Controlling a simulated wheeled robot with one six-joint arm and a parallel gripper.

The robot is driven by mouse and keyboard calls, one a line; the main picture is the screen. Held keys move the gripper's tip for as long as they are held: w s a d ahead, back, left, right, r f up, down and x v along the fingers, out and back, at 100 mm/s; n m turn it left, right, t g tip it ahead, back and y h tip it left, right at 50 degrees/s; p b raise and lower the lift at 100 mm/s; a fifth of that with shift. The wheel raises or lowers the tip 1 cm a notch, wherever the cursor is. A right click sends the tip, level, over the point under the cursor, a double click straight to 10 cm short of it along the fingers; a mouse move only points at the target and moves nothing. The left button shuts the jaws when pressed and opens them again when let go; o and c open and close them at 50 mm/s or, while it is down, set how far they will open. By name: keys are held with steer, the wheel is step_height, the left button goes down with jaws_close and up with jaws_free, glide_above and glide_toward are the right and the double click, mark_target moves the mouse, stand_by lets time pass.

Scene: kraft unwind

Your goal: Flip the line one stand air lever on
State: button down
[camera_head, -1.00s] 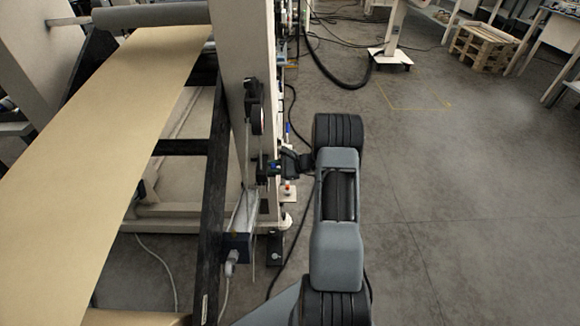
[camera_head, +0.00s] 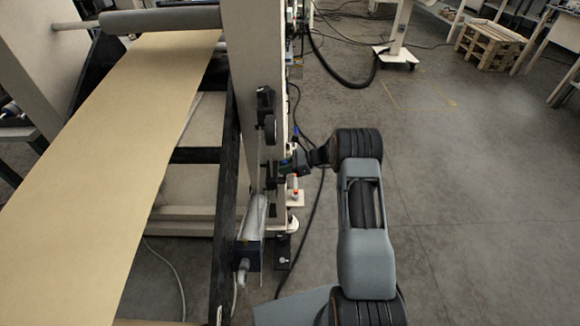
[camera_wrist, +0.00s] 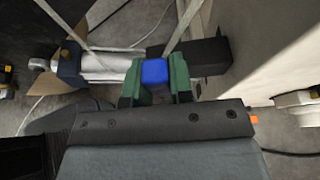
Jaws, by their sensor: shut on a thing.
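The air lever shows in the wrist view as a blue block-shaped handle (camera_wrist: 154,70). My gripper (camera_wrist: 156,84) has its green fingers on both sides of it and is shut on it. In the head view my gripper (camera_head: 283,167) is at the right side of the pale machine post (camera_head: 250,60), low down. There the lever handle is hidden or too small to make out, and its on or off position cannot be told.
A silvery cylinder (camera_wrist: 112,64) and a dark block (camera_wrist: 203,56) lie just beyond the fingers. The brown paper web (camera_head: 110,130) runs along the left.

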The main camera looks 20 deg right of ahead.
steer(key=shift+w+r, duration=0.1)
steer(key=shift+r, duration=0.05)
steer(key=c, duration=1)
jaws_free()
steer(key=v, duration=1.3)
steer(key=shift+d, duration=0.35)
